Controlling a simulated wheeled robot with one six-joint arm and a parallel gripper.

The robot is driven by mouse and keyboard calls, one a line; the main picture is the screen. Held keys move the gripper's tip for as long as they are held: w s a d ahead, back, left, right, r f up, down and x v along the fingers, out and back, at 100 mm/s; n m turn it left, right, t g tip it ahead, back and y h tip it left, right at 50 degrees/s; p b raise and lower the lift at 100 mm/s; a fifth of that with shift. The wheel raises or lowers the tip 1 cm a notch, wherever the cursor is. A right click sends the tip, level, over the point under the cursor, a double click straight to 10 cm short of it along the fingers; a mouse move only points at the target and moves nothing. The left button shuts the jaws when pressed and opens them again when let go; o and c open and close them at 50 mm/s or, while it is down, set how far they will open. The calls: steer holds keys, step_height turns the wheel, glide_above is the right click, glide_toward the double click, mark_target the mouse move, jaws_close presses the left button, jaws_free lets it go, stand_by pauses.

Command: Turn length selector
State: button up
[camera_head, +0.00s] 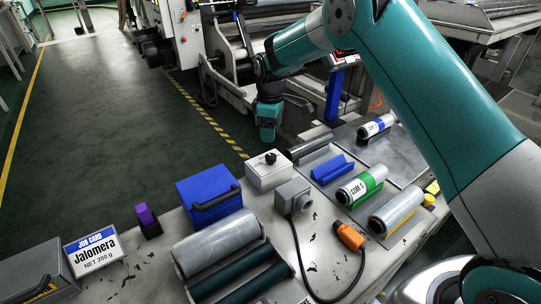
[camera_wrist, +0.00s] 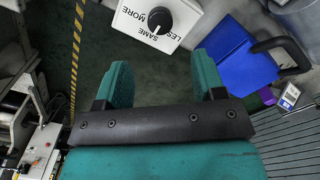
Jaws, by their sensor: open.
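The length selector is a white box (camera_head: 268,173) with a black knob (camera_head: 271,157) on top, standing on the grey table. In the wrist view the box (camera_wrist: 184,38) shows MORE, SAME and LESS around the knob (camera_wrist: 159,19), whose white mark appears to point toward SAME. My teal gripper (camera_head: 267,136) hangs beyond the box, near the table's far edge, apart from the knob. In the wrist view my gripper (camera_wrist: 163,72) has its two fingers spread with nothing between them; the knob lies ahead of the fingertips.
A blue box with a black handle (camera_head: 208,196) stands left of the selector, and a grey box with a cable (camera_head: 293,197) is close in front. Labelled rolls such as CORE 5 (camera_head: 362,187) lie to the right. Open floor (camera_head: 110,120) lies beyond the table.

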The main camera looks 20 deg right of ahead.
mark_target(271, 156)
step_height(271, 156, down, 10)
steer(key=shift+r, duration=0.2)
steer(key=c, duration=0.9)
